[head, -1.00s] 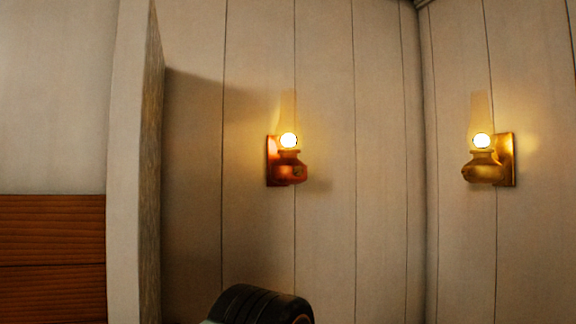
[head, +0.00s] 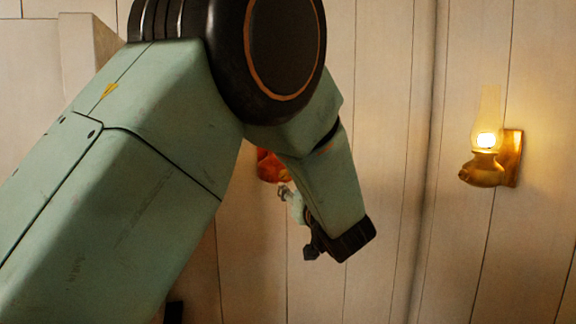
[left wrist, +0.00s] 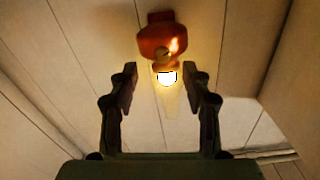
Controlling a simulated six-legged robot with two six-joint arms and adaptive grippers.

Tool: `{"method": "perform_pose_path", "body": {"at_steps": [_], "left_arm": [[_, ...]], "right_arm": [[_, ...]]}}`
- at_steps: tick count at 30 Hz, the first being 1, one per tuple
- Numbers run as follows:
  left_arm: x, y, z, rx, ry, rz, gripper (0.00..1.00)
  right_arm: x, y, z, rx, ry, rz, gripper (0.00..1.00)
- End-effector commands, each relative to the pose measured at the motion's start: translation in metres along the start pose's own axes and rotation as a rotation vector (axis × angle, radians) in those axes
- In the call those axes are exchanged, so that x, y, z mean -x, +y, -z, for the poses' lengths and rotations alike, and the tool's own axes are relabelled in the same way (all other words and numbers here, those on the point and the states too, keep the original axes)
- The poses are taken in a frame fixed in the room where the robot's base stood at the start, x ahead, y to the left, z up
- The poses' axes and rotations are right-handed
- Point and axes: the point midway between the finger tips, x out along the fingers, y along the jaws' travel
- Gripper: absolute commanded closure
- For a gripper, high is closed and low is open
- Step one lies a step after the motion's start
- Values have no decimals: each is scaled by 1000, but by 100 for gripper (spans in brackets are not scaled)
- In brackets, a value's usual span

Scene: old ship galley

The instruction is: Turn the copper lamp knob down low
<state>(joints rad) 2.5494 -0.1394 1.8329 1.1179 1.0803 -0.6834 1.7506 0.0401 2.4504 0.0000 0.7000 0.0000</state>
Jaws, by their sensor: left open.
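The copper lamp (head: 270,166) is on the plank wall in the head view, mostly hidden behind my left arm. In the left wrist view the copper lamp (left wrist: 158,40) appears upside down, with its lit bulb below the red-copper body. A small round knob (left wrist: 163,53) seems to show on the front of the body, though it is small and dim. My left gripper (left wrist: 160,82) is open and empty, its two fingers spread apart with the lamp ahead between and beyond them. In the head view the left gripper (head: 305,225) is just below and right of the lamp. My right gripper is not in view.
A lit brass lamp (head: 484,165) hangs on the adjoining wall to the right, past the corner. A pale partition (head: 88,45) juts out at the upper left. The plank wall between the lamps is bare.

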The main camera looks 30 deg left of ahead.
Motion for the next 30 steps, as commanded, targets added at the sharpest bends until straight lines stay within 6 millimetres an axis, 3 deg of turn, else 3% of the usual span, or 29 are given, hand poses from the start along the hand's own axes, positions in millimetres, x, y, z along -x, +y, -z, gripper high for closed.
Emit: {"method": "perform_pose_path", "body": {"at_steps": [3, 18, 30], "left_arm": [[-2, -4, 15, 14, 10, 18, 52], [-69, -2, 15, 17, 9, 18, 52], [-80, -1, 15, 15, 10, 16, 52]], "right_arm": [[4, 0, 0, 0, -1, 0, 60], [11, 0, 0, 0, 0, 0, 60], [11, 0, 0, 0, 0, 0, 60]]}}
